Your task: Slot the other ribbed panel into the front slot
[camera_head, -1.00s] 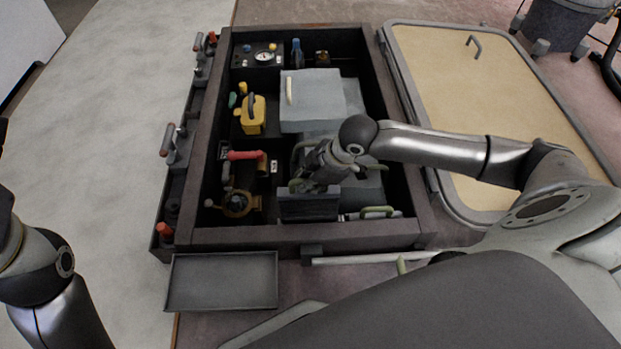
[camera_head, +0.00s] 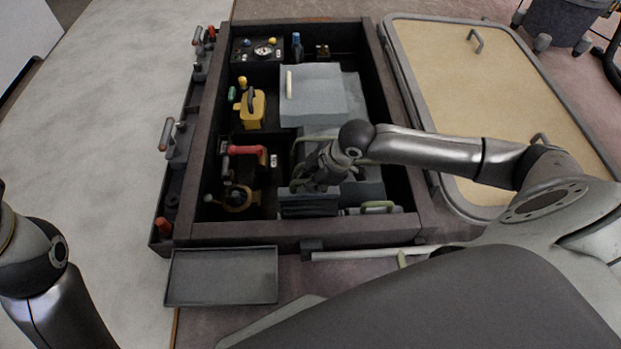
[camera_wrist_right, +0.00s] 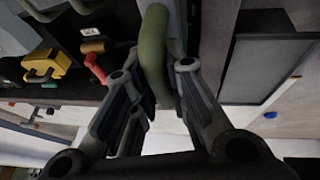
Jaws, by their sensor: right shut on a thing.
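My right gripper (camera_head: 312,184) is inside the front part of the dark open hatch box (camera_head: 330,236). It is shut on the green loop handle of a dark grey panel (camera_head: 308,208), just behind the box's front wall. In the right wrist view the green handle (camera_wrist_right: 154,60) passes between the fingers of the right gripper (camera_wrist_right: 150,85). The panel's lower part is hidden by the front wall, so I cannot tell how deep it sits. My left gripper is out of view.
A yellow can (camera_head: 252,108), a red-handled valve (camera_head: 248,149) and a brass fitting (camera_head: 236,198) are on the left. An empty tray (camera_head: 222,277) sits outside in front. A beige hatch lid (camera_head: 500,100) lies right.

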